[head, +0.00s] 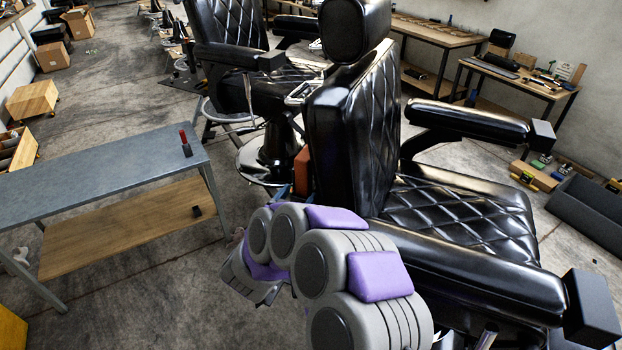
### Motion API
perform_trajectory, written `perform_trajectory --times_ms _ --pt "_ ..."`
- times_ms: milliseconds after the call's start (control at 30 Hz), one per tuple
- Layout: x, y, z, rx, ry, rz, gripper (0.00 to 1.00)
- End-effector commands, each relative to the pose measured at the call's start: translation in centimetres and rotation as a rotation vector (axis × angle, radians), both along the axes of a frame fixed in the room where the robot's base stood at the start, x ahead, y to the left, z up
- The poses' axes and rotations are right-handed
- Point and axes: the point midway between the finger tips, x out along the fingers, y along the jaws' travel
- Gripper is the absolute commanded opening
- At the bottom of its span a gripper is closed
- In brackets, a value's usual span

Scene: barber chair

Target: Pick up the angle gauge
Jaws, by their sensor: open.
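I cannot pick out an angle gauge with certainty. A small dark object with a red upright part (186,143) stands near the right end of the grey metal table (100,168). A small black block (196,211) sits on the table's wooden lower shelf (130,225). My grey and purple arm crosses the lower middle, in front of the near barber chair. My gripper (250,284) is at the arm's left end, open, to the right of the table and apart from it. Its fingertips are hard to make out.
The near black barber chair (450,215) fills the right side, close to my arm. A second chair (225,45) stands behind it. An orange-red object (302,170) is beside the near chair's back. Workbenches (515,85) line the back right.

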Motion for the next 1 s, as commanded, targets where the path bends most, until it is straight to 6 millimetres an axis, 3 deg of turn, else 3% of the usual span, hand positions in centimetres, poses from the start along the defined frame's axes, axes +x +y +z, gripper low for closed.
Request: perform_trajectory --times_ms 100,367,700,900,1000 --pt "1.3 -0.3 0.1 -0.001 -0.006 -0.002 0.72" --pt "2.4 -1.0 -0.1 0.000 -0.002 0.000 0.72" --pt "6.3 -2.9 0.0 0.002 -0.003 -0.001 0.72" --pt "6.4 -2.5 0.0 -0.002 -0.002 0.001 0.72" --pt "6.4 -2.5 0.0 -0.002 -0.002 0.001 0.65"
